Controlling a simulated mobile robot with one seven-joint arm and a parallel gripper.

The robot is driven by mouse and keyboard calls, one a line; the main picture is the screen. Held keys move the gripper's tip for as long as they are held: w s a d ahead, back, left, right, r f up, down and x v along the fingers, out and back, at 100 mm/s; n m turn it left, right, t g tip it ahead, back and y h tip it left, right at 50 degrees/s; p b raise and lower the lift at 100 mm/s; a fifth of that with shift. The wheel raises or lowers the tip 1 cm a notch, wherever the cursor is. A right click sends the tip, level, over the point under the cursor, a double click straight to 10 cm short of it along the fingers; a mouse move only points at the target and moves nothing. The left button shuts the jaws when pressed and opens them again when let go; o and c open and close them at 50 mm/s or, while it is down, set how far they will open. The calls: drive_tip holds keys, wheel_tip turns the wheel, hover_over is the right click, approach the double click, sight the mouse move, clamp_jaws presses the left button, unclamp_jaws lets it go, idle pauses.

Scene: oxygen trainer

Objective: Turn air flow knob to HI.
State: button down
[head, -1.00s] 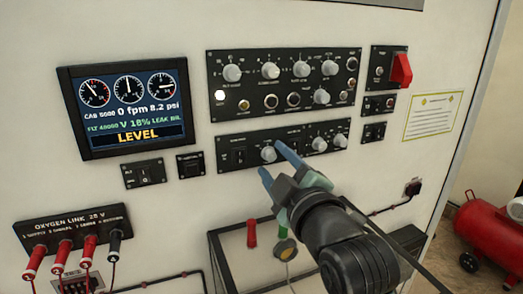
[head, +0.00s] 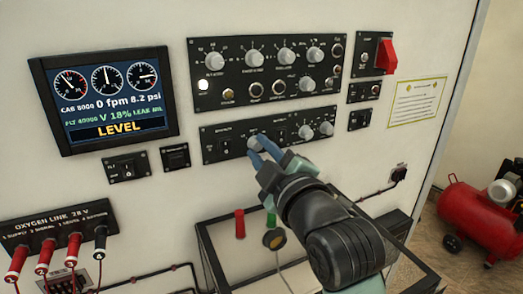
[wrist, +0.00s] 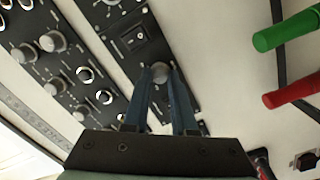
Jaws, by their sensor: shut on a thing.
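My gripper (head: 262,148) is shut on a grey round knob (head: 253,142) in the middle of the lower black panel (head: 222,131). In the wrist view, the knob (wrist: 160,70) sits between the tips of my two blue fingers (wrist: 160,78). The lettering around it is too small or too covered to read, so I cannot tell its setting or confirm its name. A black rocker switch (head: 225,147) is left of it, and two more grey knobs (head: 306,132) (head: 326,128) are to the right on the same panel.
An upper panel (head: 262,66) with several knobs is just above. A red switch (head: 387,57) is at upper right, and a display (head: 104,103) reading LEVEL is at left. A black-framed box (head: 209,260) juts out below. A green and a red handle (wrist: 287,31) (wrist: 292,91) show in the wrist view.

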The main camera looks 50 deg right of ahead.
drive_tip(key=shift+m, duration=0.4)
drive_tip(key=m, duration=0.4)
drive_tip(key=shift+m, duration=0.3)
drive_tip(key=shift+m+y+p, duration=0.3)
drive_tip(key=shift+m+p, duration=0.15)
drive_tip(key=shift+m, duration=1.65)
drive_tip(key=c, duration=0.7)
unclamp_jaws()
drive_tip(key=shift+d, duration=0.1)
